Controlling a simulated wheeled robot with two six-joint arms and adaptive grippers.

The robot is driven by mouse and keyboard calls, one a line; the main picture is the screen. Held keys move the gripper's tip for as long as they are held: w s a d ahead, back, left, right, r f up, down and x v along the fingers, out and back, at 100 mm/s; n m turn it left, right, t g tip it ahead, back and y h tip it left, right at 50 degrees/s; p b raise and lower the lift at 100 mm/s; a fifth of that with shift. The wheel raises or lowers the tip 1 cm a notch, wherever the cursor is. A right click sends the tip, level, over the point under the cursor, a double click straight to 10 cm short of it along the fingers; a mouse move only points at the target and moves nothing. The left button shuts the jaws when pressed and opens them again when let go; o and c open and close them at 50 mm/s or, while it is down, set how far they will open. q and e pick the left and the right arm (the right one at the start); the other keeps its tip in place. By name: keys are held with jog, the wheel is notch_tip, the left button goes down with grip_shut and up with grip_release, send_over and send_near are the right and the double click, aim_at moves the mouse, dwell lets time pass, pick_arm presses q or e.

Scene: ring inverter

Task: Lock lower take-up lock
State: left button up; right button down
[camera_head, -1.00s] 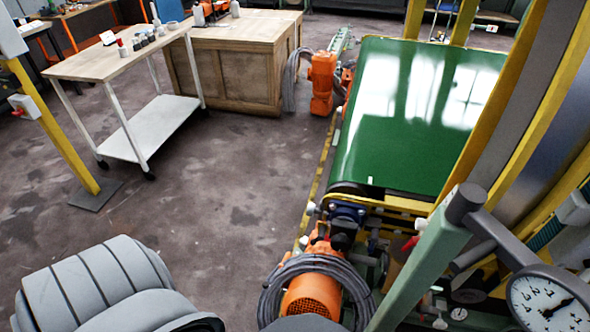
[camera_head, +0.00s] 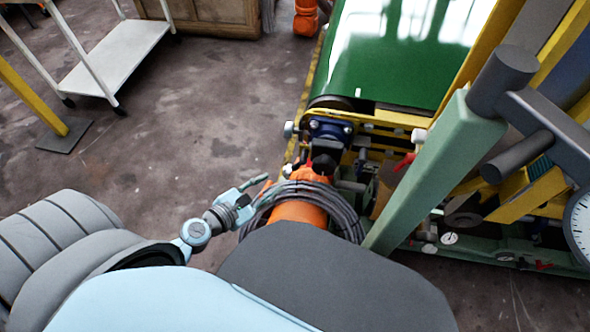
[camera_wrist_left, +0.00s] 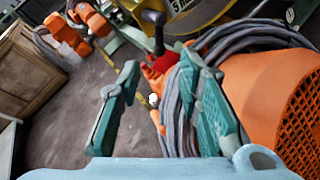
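I cannot tell for sure which part is the lower take-up lock. Small red handles show at the machine frame, one (camera_head: 404,161) beside the green post and one (camera_head: 544,266) low at the right. A black knob (camera_head: 325,163) stands by the blue block at the conveyor's near end. My left gripper (camera_head: 258,190) is beside the coiled grey hose around the orange motor. In the left wrist view its fingers (camera_wrist_left: 159,62) are apart with nothing held. Beyond them, a black-knobbed lever (camera_wrist_left: 155,32) rises near a red part (camera_wrist_left: 161,67). My right gripper is out of view.
The orange motor (camera_head: 297,212) and grey hose (camera_head: 345,212) lie close to my left gripper. A green post (camera_head: 435,165) and dark bar (camera_head: 503,80) stand at the right. The green belt (camera_head: 385,55) is behind.

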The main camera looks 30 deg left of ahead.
aim_at(296, 166)
pick_arm(q)
jog(key=b+x, duration=0.2)
jog(key=x, duration=1)
jog(key=shift+f, duration=0.1)
jog(key=shift+w, duration=0.4)
jog(key=shift+c, duration=0.3)
grip_shut()
